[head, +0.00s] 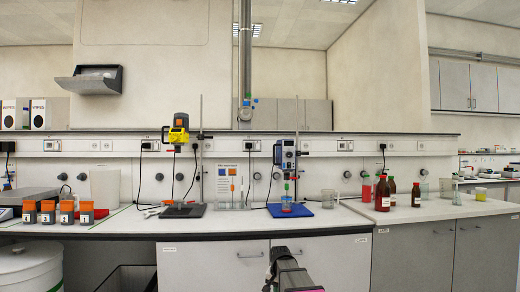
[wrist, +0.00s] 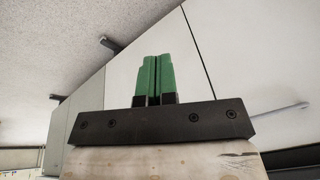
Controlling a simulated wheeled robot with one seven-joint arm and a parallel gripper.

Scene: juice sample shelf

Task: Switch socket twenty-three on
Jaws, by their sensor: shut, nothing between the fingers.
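The wall rail above the bench carries several white socket plates in the head view. One is at the left (head: 52,145), one has a black plug (head: 150,145), another is near the middle (head: 251,145), and one is at the right (head: 345,145). Their number labels are too small to read, so I cannot tell which is socket twenty-three or how any switch is set. My gripper (wrist: 154,62) shows in the wrist view with its green fingers together and empty. It touches nothing there. The wrist view shows no socket.
Stirrer stands with a yellow motor (head: 179,130) and a blue motor (head: 285,154) rise before the rail. Brown bottles (head: 382,194) stand at the right, and orange-labelled jars (head: 48,212) at the left. The bench front edge lies between my arm and the wall.

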